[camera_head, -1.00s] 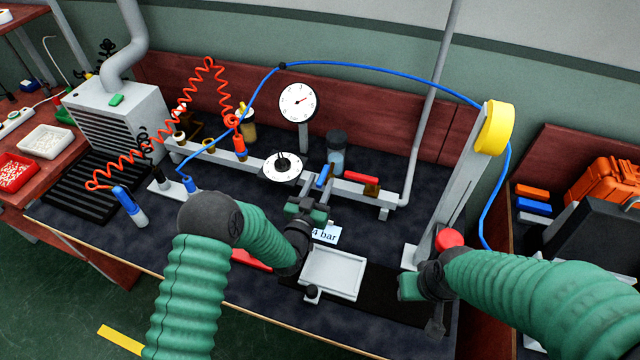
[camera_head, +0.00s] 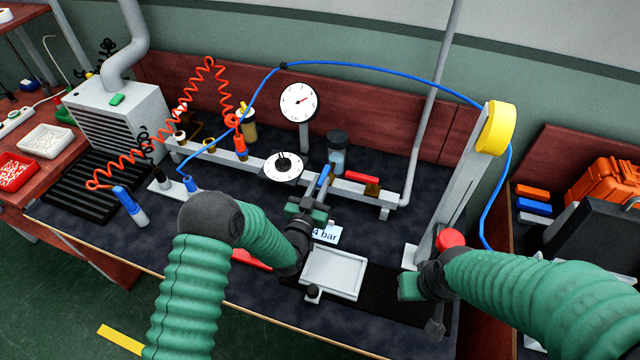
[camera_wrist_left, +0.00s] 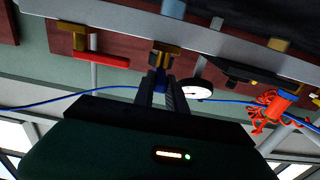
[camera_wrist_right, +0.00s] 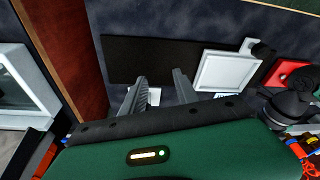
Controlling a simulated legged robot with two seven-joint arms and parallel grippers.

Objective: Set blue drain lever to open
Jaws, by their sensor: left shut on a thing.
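The blue drain lever (camera_head: 323,178) stands on the grey manifold bar (camera_head: 346,190), just right of the white dial (camera_head: 283,167). My left gripper (camera_head: 316,199) reaches it from the near side and partly covers it. In the left wrist view the gripper's fingers (camera_wrist_left: 163,95) are closed about the blue lever (camera_wrist_left: 159,77), below a brass valve body (camera_wrist_left: 163,48). My right gripper (camera_head: 408,287) is low at the right, by the foot of the grey post. In the right wrist view its fingers (camera_wrist_right: 160,88) are apart with nothing between them.
A red lever (camera_head: 362,176) sits on the bar to the right. A pressure gauge (camera_head: 299,102) and a small jar (camera_head: 337,150) stand behind. A white tray (camera_head: 333,272) lies in front. A blue hose (camera_head: 380,70) arches above. The grey post (camera_head: 455,190) rises at the right.

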